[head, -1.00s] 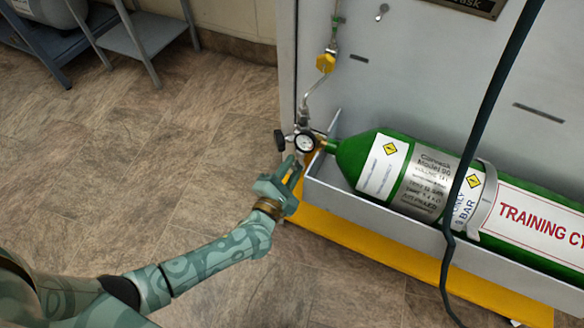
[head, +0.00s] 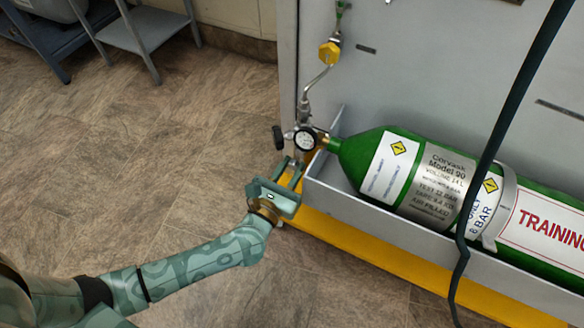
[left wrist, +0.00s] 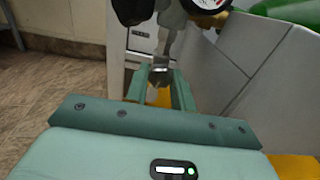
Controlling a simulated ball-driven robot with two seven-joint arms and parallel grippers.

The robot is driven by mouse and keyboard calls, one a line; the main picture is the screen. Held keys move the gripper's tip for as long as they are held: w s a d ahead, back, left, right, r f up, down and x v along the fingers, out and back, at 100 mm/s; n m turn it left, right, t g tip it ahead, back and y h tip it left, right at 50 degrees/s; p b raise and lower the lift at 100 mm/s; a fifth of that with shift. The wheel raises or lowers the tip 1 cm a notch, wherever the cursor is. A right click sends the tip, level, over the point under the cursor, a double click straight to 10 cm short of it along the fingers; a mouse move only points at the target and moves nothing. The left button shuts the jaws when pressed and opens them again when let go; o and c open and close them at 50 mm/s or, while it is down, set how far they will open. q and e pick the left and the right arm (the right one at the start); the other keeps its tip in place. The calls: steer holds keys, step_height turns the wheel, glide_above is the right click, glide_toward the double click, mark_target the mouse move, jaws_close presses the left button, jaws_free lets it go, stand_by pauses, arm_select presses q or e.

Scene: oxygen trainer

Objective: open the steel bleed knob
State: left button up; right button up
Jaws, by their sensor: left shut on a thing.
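The green oxygen cylinder (head: 362,152) lies in a grey tray. At its neck sits a regulator with a round white gauge (head: 305,140) and a black knob (head: 278,138). My left gripper (head: 289,172) reaches up from the lower left to just below the gauge. In the left wrist view its two fingers are closed around a small steel piece, the bleed knob (left wrist: 160,76), below the regulator body. The gauge (left wrist: 207,3) is cut off at the top of that view. The fingers hide part of the knob. My right gripper is not in view.
The grey tray (head: 400,238) and its yellow base (head: 385,262) lie right of my gripper. A dark hose (head: 497,130) hangs across the cylinder. A yellow valve (head: 329,52) sits on the pipe above. The floor at the left is clear up to a metal stand (head: 150,35).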

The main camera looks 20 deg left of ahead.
arm_select(q)
steer(key=shift+s+f+n, duration=0.1)
steer(key=shift+f+n, duration=0.15)
steer(key=shift+n, duration=1.35)
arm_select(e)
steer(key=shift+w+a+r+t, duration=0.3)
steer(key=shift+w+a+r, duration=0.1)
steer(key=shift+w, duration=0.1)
arm_select(q)
steer(key=o, duration=1)
steer(key=shift+r, duration=0.1)
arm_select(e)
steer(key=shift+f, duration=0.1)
arm_select(q)
steer(key=shift+r, duration=0.1)
